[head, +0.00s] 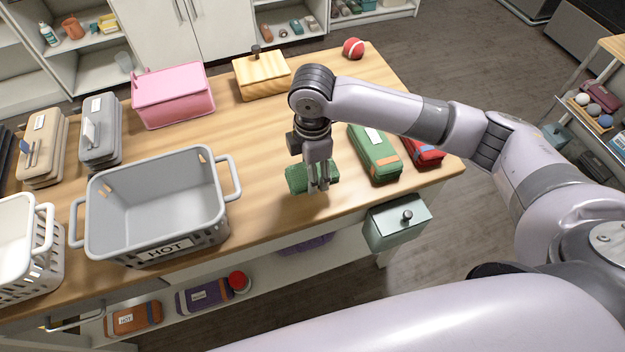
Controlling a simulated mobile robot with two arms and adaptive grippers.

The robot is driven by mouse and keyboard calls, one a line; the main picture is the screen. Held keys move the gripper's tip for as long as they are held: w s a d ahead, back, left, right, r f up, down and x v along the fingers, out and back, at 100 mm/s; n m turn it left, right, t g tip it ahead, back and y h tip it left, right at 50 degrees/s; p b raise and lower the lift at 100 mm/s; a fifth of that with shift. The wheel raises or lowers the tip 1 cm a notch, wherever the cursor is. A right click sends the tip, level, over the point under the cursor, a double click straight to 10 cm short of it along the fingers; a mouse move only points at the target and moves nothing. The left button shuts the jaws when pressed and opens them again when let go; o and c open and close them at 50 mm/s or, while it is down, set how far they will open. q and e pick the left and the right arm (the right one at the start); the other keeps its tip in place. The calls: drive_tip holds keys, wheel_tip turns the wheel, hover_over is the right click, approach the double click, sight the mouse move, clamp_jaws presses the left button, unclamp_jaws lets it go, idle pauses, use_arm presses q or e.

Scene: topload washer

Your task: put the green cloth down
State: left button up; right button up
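The green cloth (297,179), textured and bundled, is between the fingers of my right gripper (319,184) in the head view. The gripper points down and is shut on it. The cloth shows on both sides of the fingers, which hide its middle. It is over the wooden table, between the grey basket and a green folded item. I cannot tell whether it touches the tabletop. My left gripper is not in view.
A grey basket labelled HOT (155,200) stands left of the cloth. A green folded item (375,153) and a red one (423,151) lie to the right. A pink box (172,95) and a wooden box (261,76) stand behind. Bare wooden tabletop (250,135) lies between them.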

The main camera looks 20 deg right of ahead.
drive_tip(key=shift+f, duration=0.8)
wheel_tip(320, 180, down, 4)
drive_tip(key=shift+r+p, duration=0.25)
drive_tip(key=shift+p, duration=0.1)
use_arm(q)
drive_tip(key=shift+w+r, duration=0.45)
use_arm(e)
drive_tip(key=shift+f, duration=0.35)
drive_tip(key=o, duration=1)
drive_tip(key=shift+f, duration=0.1)
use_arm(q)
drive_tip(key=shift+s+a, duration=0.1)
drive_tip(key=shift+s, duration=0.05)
